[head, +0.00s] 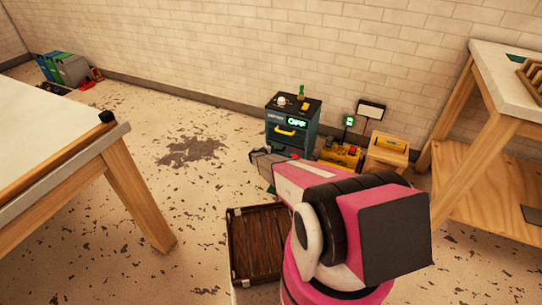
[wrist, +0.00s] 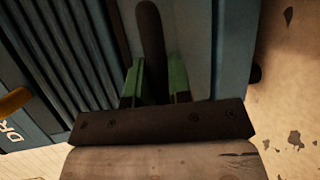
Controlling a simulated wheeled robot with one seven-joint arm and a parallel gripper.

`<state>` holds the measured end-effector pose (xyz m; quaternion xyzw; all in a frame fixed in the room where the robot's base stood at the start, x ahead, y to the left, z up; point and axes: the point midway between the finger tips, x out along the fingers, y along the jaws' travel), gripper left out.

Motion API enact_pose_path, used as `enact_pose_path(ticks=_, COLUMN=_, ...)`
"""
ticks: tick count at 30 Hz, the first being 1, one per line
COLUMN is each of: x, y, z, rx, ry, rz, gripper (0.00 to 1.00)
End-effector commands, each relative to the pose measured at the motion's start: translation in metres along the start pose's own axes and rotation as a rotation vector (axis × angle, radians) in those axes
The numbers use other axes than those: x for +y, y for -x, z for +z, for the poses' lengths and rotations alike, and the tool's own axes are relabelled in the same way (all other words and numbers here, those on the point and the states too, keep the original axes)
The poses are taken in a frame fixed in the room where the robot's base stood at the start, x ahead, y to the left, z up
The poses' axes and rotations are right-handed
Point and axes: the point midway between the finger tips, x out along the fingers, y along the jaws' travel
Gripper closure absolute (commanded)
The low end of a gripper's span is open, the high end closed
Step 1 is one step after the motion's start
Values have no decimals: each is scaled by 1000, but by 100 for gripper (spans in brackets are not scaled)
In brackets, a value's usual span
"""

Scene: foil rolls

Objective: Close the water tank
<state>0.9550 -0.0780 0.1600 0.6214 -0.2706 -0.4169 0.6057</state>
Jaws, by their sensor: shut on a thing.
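A blue-grey machine (head: 291,122) with a green "OFF" display and a yellow handle (head: 286,131) stands on the floor near the wall. In the wrist view, its ribbed side (wrist: 65,50) and part of a label fill the left. My gripper (wrist: 152,80) has green fingers closed on a dark rounded bar (wrist: 150,25) in front of a pale grey panel (wrist: 205,40). I cannot tell whether this panel is the water tank. In the head view my pink arm reaches to the machine's lower front and hides part of it.
A dark wooden crate (head: 256,240) sits on the floor by my arm. A yellow toolbox (head: 341,153) and a wooden stool (head: 386,155) stand right of the machine. Workbenches stand left (head: 60,150) and right (head: 510,85). The floor between the left bench and the machine is clear.

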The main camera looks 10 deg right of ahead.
Motion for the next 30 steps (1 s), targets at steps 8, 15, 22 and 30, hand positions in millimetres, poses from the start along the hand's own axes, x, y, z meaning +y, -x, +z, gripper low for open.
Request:
enact_pose_path(ticks=8, x=1, y=-6, z=-4, rx=3, ry=-1, rz=0, gripper=100)
enact_pose_path(ticks=15, x=1, y=-6, z=-4, rx=2, ry=0, rz=0, gripper=56)
enact_pose_path(ticks=22, x=1, y=-4, z=-3, rx=2, ry=0, rz=0, gripper=56)
enact_pose_path(ticks=30, x=2, y=31, z=-1, rx=3, ry=1, rz=1, gripper=56)
